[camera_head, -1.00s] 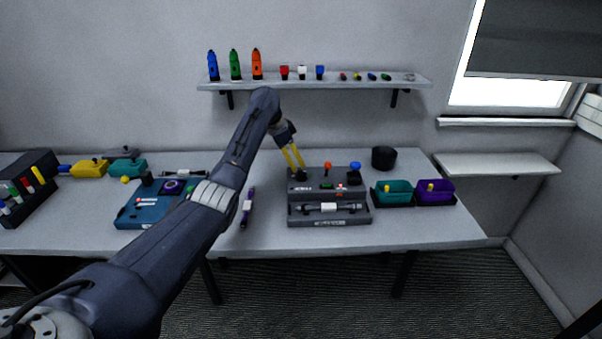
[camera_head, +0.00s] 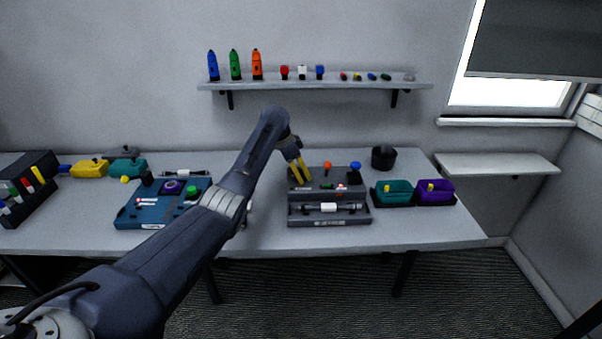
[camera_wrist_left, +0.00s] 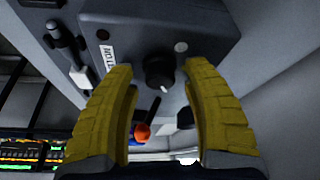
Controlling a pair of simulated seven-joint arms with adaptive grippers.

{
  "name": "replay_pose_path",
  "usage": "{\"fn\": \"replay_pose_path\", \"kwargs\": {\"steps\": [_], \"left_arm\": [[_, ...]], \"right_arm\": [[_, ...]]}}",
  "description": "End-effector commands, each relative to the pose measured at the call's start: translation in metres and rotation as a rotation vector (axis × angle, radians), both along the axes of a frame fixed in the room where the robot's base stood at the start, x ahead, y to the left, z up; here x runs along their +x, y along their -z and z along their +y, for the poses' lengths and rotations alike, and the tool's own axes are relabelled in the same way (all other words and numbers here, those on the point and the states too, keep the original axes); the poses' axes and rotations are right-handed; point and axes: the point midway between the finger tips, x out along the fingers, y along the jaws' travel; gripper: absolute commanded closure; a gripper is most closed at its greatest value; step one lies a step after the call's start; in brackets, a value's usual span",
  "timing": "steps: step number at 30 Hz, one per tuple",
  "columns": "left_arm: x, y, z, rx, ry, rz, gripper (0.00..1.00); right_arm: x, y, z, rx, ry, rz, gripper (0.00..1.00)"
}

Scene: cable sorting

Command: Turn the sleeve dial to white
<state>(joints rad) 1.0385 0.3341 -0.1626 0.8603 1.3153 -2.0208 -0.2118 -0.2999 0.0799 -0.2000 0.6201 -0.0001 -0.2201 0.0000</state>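The sleeve dial is a round black knob (camera_wrist_left: 160,75) with a short pale mark on its rim, on the grey station (camera_head: 330,216). In the left wrist view a white dot (camera_wrist_left: 181,47) and a dark grey dot (camera_wrist_left: 103,34) sit on the panel near it. My left gripper (camera_head: 301,171) has yellow fingers and is at the left part of the station. In the left wrist view its fingers (camera_wrist_left: 160,68) are open, one on each side of the dial, with gaps visible. In the head view the fingers hide the dial. My right gripper is not in view.
An orange-tipped lever (camera_head: 327,166) and a blue button (camera_head: 355,166) stand on the station. A cable with a white sleeve (camera_head: 329,207) lies along its front. Teal (camera_head: 394,197) and purple (camera_head: 437,196) bins stand right. A blue board (camera_head: 150,205) is left.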

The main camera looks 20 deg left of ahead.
Motion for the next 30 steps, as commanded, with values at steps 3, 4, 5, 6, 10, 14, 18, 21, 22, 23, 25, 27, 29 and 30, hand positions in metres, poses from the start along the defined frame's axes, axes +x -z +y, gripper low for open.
{"fn": "replay_pose_path", "kwargs": {"steps": [3, 4, 5, 6, 10, 14, 18, 21, 22, 23, 25, 27, 29, 30], "left_arm": [[0.0, -0.0002, 0.0001, 0.0, 0.0, 0.0, 0.66], [0.0, -0.0002, 0.0001, 0.0, 0.0, 0.0, 0.69], [0.0, -0.0002, 0.0001, 0.0, 0.0, 0.0, 0.73], [0.0, -0.0003, 0.0002, 0.0, 0.0, 0.0, 0.77], [0.0, -0.0004, 0.0002, 0.0, 0.0, 0.0, 0.93], [0.0, -0.0004, 0.0001, 0.0, 0.0, 0.0, 1.0], [0.0, -0.0003, 0.0, 0.0, -0.004, 0.0, 1.0], [-0.0001, -0.0002, 0.0, 0.0, -0.02, -0.002, 1.0], [-0.0002, -0.0001, -0.0001, 0.001, -0.03, -0.001, 1.0], [-0.0003, 0.0, -0.0001, 0.001, -0.039, -0.001, 1.0], [-0.0004, -0.0001, -0.0002, 0.001, -0.071, -0.001, 1.0], [-0.0004, -0.0002, -0.0001, 0.002, -0.115, -0.002, 1.0], [-0.0005, -0.0001, -0.0004, 0.001, -0.16, -0.003, 1.0], [-0.0006, 0.0, -0.0005, 0.001, -0.193, -0.002, 1.0]], "right_arm": [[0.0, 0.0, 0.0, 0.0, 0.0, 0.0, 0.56], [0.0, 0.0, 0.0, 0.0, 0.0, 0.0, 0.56], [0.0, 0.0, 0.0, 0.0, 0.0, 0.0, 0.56], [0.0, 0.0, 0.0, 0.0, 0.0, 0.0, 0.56], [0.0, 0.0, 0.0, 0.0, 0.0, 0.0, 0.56], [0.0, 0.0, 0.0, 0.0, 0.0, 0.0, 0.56], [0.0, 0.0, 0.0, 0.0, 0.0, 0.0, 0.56], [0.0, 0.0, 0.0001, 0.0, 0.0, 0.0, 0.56], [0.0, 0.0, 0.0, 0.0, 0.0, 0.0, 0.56], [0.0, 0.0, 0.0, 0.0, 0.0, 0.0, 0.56], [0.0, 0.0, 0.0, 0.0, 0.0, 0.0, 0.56], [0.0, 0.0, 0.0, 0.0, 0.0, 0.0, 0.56], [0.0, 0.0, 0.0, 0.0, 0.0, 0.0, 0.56], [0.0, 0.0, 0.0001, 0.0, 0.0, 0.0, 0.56]]}}
